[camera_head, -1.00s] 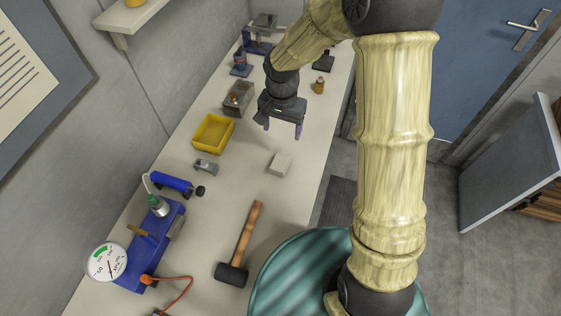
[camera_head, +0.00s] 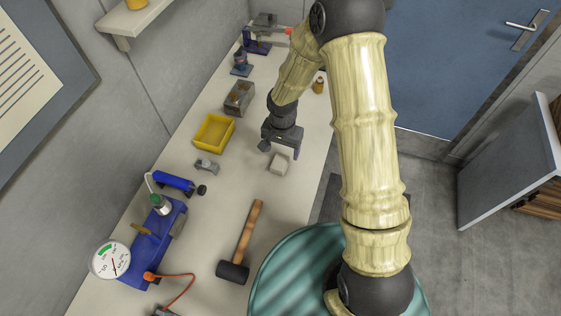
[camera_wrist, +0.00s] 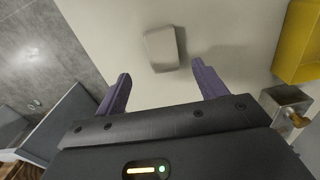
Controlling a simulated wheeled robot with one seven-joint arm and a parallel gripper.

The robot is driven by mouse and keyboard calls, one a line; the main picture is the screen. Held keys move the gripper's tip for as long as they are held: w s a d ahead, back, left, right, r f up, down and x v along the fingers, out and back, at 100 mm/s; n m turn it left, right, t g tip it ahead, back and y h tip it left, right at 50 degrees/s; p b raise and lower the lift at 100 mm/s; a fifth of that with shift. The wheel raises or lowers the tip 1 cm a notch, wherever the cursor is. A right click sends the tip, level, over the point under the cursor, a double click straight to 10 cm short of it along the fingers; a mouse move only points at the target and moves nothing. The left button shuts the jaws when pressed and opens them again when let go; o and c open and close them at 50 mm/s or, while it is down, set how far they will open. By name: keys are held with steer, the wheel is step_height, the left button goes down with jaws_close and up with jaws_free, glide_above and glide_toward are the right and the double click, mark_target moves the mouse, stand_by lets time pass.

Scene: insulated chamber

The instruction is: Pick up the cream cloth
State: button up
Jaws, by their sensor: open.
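The cream cloth (camera_head: 280,163) is a small folded, block-like piece lying on the bench top near its right edge. In the wrist view the cloth (camera_wrist: 161,48) lies beyond the fingertips, in line with the space between them. My gripper (camera_head: 281,156) is just above and behind the cloth in the head view, partly overlapping its upper edge. The wrist view shows its two purple fingers (camera_wrist: 160,70) spread apart with nothing between them.
A yellow bin (camera_head: 213,132) stands left of my gripper, with a small grey metal part (camera_head: 206,166) below it. A mallet (camera_head: 240,243) lies nearer, and a blue pump with a gauge (camera_head: 160,226) stands left. Bench surface around the cloth is clear.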

mark_target(281, 159)
steer(key=shift+f, duration=1)
steer(key=shift+f, duration=0.1)
steer(key=shift+w+a+f+p, duration=0.15)
steer(key=shift+f+p, duration=0.4)
steer(key=shift+f, duration=0.7)
steer(key=shift+w+f+p, duration=0.15)
steer(key=shift+f+p, duration=0.4)
steer(key=shift+f, duration=0.7)
steer(key=shift+c, duration=0.4)
steer(key=c, duration=1)
